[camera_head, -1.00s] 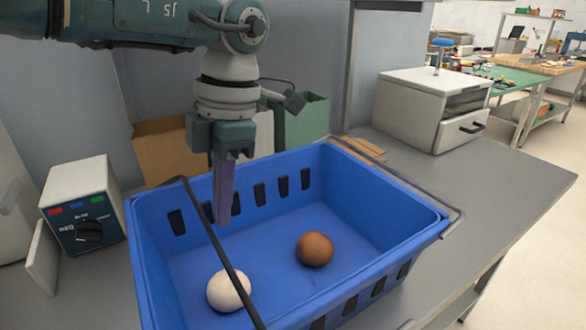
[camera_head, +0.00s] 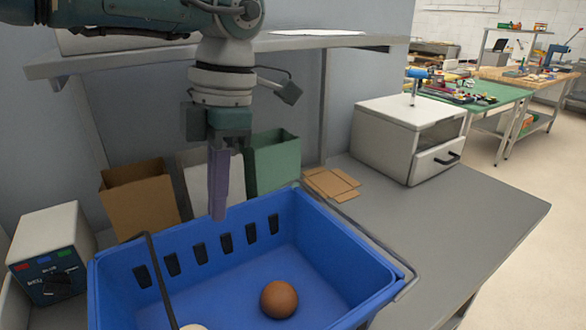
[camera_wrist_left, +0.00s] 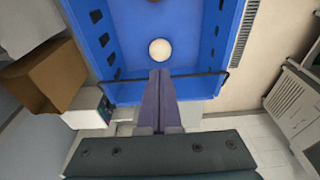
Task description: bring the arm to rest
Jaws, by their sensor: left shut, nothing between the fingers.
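My left gripper (camera_head: 218,215) hangs down from its arm over the back part of the blue basket in the head view. Its purple fingers are together with nothing between them. In the left wrist view the closed fingers (camera_wrist_left: 160,75) point toward a white ball (camera_wrist_left: 160,50) lying in the basket, apart from it. The blue basket (camera_head: 215,240) stands on the grey table and holds a brown ball (camera_head: 279,299) and the white ball, which is mostly cut off by the lower edge of the head view. My right gripper is not in view.
A control box with a knob (camera_head: 55,255) stands left of the basket. Brown (camera_head: 140,200) and green (camera_head: 273,165) boxes stand behind it, under a shelf (camera_head: 300,45). A white drawer unit (camera_head: 410,140) is at the right.

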